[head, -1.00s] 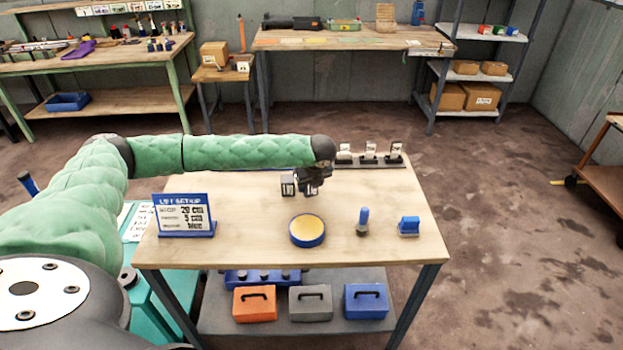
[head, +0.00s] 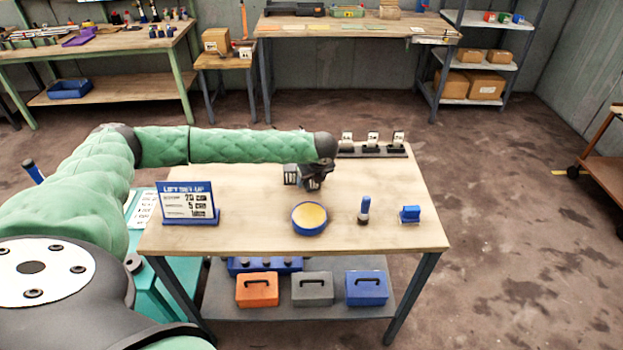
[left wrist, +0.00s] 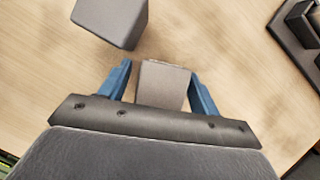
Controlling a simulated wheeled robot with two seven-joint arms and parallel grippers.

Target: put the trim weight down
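My left gripper (left wrist: 162,78) is low over the back middle of the table, and it also shows in the head view (head: 315,186). In the left wrist view its two blue fingers stand apart on either side of a small grey block (left wrist: 162,84), apparently the trim weight. Strips of wood seem to show between block and fingers, so the gripper looks open around it. The block's underside is hidden. A second, larger grey block (left wrist: 108,18) stands just beyond the fingers; a grey block also shows left of the gripper in the head view (head: 290,177). My right gripper is not in view.
The wooden table (head: 255,225) holds a blue-rimmed round dish (head: 310,217), a blue-handled tool (head: 364,209), a small blue item (head: 410,214) and a sign (head: 188,203). A dark rack (head: 372,150) stands behind at right. Bare wood lies right of the gripper.

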